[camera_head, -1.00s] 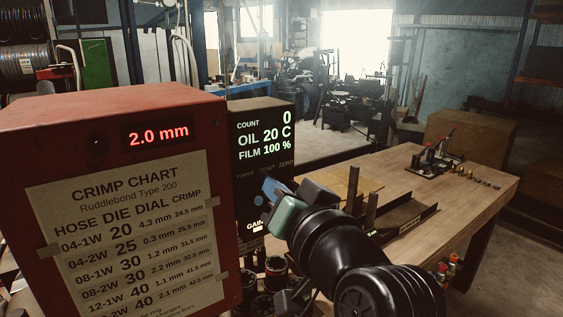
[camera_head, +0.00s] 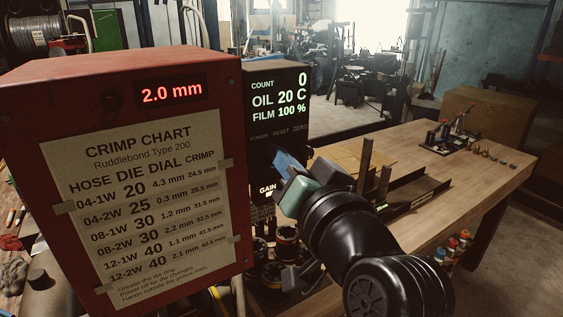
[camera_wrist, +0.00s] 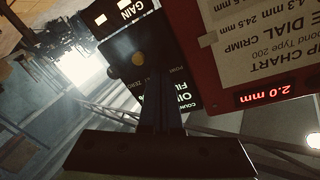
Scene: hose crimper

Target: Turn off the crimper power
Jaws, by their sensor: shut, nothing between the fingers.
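The red crimper (camera_head: 200,72) stands at the left in the head view, its display reading 2.0 mm. Its black control panel (camera_head: 277,110) is lit: COUNT 0, OIL 20 C, FILM 100 %. POWER, RESET and ZERO labels sit below the readings; GAIN is lower. In the wrist view the control panel (camera_wrist: 160,90) appears upside down. My gripper (camera_wrist: 148,52) is shut and empty in front of the panel, with a yellow button (camera_wrist: 138,59) beside its fingers. The power control is not clearly visible. I cannot tell whether the fingers touch the panel.
A wooden workbench (camera_head: 440,150) extends to the right, with a dark tray (camera_head: 415,194) and small fittings on it. Dark cylindrical dies (camera_head: 287,236) stand below the panel, close to my arm. A crimp chart (camera_head: 150,205) covers the crimper's front.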

